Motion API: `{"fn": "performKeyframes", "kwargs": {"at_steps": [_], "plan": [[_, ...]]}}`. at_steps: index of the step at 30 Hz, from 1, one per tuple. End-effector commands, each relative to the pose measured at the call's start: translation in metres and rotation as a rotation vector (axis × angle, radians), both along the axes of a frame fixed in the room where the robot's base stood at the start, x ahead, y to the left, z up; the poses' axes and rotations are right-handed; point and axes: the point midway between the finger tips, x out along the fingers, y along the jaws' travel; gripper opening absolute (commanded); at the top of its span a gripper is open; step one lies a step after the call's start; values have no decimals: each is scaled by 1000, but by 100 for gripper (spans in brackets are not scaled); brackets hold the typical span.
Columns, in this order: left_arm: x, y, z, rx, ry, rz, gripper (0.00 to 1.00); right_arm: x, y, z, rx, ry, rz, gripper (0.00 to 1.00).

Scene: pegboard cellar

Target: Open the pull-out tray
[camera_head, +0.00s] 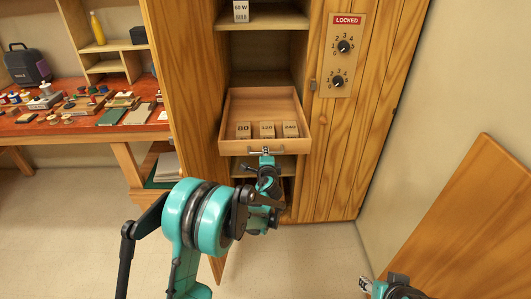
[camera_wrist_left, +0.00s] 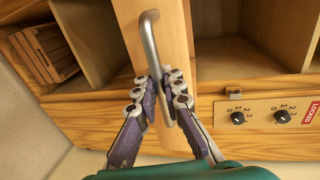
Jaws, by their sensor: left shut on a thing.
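The wooden pull-out tray (camera_head: 306,135) sticks out of the tall cabinet. Inside it stand blocks marked 80 (camera_head: 243,130), 120 (camera_head: 267,130) and 240 (camera_head: 290,129). My left gripper (camera_head: 265,160) is at the middle of the tray's front, shut on its metal bar handle. In the left wrist view the handle (camera_wrist_left: 150,38) runs between the fingers of the gripper (camera_wrist_left: 163,88), in front of the tray's front panel (camera_wrist_left: 178,40). My right gripper (camera_head: 366,286) shows only partly at the lower right, away from the tray; its opening is unclear.
The cabinet's door (camera_head: 185,60) stands open on the left. A panel marked LOCKED with two dials (camera_head: 340,55) is on the cabinet's right side. A cluttered red-topped workbench (camera_head: 60,128) is at left, and a wooden board (camera_head: 470,230) is at lower right. Floor in front is clear.

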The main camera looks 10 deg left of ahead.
Motion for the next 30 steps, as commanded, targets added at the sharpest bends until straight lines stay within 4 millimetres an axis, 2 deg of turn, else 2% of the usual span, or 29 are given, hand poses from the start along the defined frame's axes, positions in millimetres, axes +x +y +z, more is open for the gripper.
{"fn": "performKeyframes", "kwargs": {"at_steps": [3,4,6,15,19,30], "plan": [[0,1,-1,0,1,2,0,0,0,0,0,0,0,40],[0,1,-1,0,1,2,13,0,0,0,0,0,0,40],[0,1,0,0,1,2,31,0,0,0,0,0,0,40],[-1,0,0,0,0,0,31,0,0,0,0,0,0,40],[-10,-4,2,0,0,-1,31,0,0,0,0,0,0,40],[-83,-24,18,0,1,-1,31,0,0,0,0,0,0,40]]}}
